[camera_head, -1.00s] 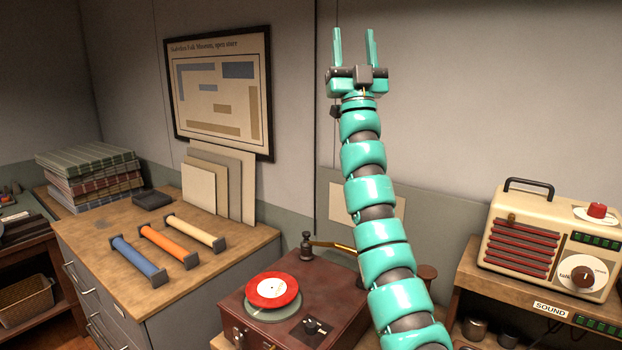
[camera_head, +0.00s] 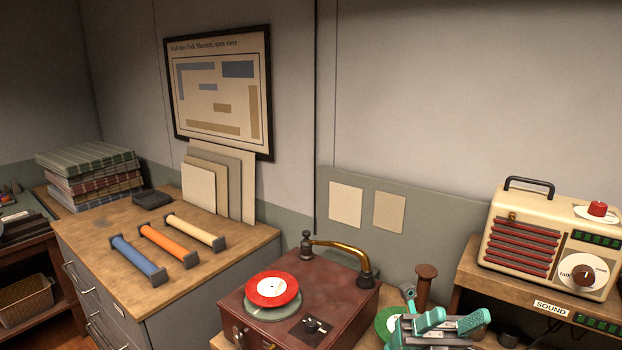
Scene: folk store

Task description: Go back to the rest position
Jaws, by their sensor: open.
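My gripper (camera_head: 450,322) is low at the bottom right of the head view, cut by the lower edge. Its two teal fingers stand apart, with nothing between them. It is to the right of the brown record player (camera_head: 335,285) and in front of a brown spool-shaped object (camera_head: 426,287). A green disc (camera_head: 390,322) lies just left of the gripper and is partly hidden by it. The red disc (camera_head: 272,288) lies on the player's turntable, and the brass tone arm (camera_head: 340,247) reaches to the right of it.
A cream radio (camera_head: 545,240) stands on a wooden shelf at the right, by a SOUND label (camera_head: 550,308). Blue (camera_head: 138,258), orange (camera_head: 168,245) and cream (camera_head: 195,231) cylinders lie on the left cabinet. Folded cloths (camera_head: 90,173) are stacked behind. The space above the player is clear.

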